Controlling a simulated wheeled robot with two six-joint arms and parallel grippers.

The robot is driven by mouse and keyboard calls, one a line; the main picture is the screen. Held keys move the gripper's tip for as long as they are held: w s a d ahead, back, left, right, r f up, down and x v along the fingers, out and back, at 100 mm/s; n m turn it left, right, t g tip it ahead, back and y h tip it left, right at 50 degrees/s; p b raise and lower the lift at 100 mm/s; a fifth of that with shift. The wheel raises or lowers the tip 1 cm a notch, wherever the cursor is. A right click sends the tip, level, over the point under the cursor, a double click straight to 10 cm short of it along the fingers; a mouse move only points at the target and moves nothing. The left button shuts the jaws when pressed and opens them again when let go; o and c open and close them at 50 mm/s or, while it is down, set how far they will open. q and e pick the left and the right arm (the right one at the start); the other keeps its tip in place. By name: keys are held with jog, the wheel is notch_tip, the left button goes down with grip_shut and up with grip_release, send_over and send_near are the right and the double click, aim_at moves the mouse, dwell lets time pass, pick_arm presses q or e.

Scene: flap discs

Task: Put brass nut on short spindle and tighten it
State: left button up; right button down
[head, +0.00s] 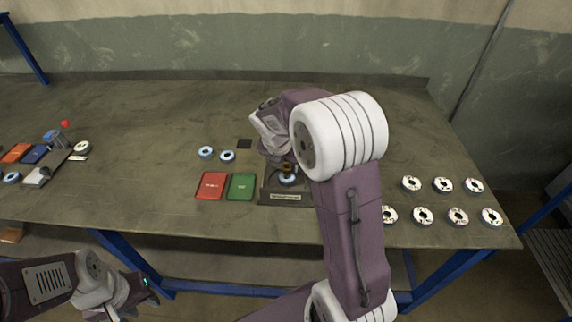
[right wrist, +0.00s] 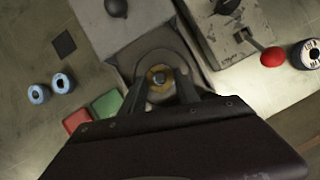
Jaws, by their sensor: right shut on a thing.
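The brass nut (head: 287,167) is at the fingertips of my right gripper (head: 284,166), right above a disc with a blue-white rim (head: 289,181) on the dark fixture (head: 270,198). In the right wrist view, the brass nut (right wrist: 158,77) shows as a ring with a pale centre, between the fingers of my right gripper (right wrist: 165,88). The short spindle is not clearly distinguishable; I cannot tell how far the nut sits on it. My left gripper (head: 132,292) is low at the left, off the table's front edge, away from the fixture; its jaw opening is unclear.
A red box (head: 212,186) and a green box (head: 241,187) lie left of the fixture. Two blue-rimmed discs (head: 206,153) stand behind them. Several white discs (head: 443,185) stand at the right. A red-knobbed lever (right wrist: 272,57) is near the fixture. The mid-left table is clear.

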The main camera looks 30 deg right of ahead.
aim_at(285, 169)
jog(key=shift+w, duration=0.1)
jog(key=shift+p, duration=0.4)
jog(key=shift+f, duration=0.2)
dwell(0.5)
jog(key=shift+f, duration=0.55)
dwell(0.4)
jog(key=shift+f+b, duration=0.3)
jog(key=shift+f, duration=0.5)
